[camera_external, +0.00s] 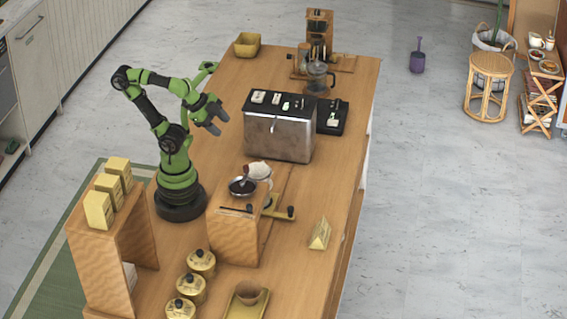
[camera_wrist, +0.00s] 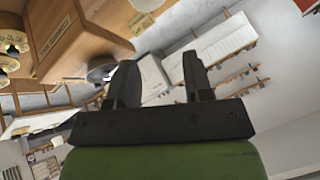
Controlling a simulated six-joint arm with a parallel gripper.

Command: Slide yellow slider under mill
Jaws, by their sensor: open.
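The yellow slider (camera_external: 275,213) is a flat piece with a dark knob at its right end, beside the wooden mill block. The mill (camera_external: 235,235) is a wooden block with a dark round bowl (camera_external: 242,187) on top. A white cup-like container (camera_external: 260,171) stands just behind the bowl; what supports it is hidden. My gripper (camera_external: 214,120) is open and empty, raised left of the metal machine, far behind and above the slider. In the wrist view the open fingers (camera_wrist: 155,85) have nothing between them. A wooden block with a label (camera_wrist: 65,45) shows at upper left there, tilted.
The metal box-shaped machine (camera_external: 279,135) stands between the gripper and the cart's right side. Yellow canisters (camera_external: 191,288), a tray with a cup (camera_external: 247,293) and a yellow triangular piece (camera_external: 319,234) are near the front. The tabletop right of the mill (camera_external: 310,200) is mostly clear.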

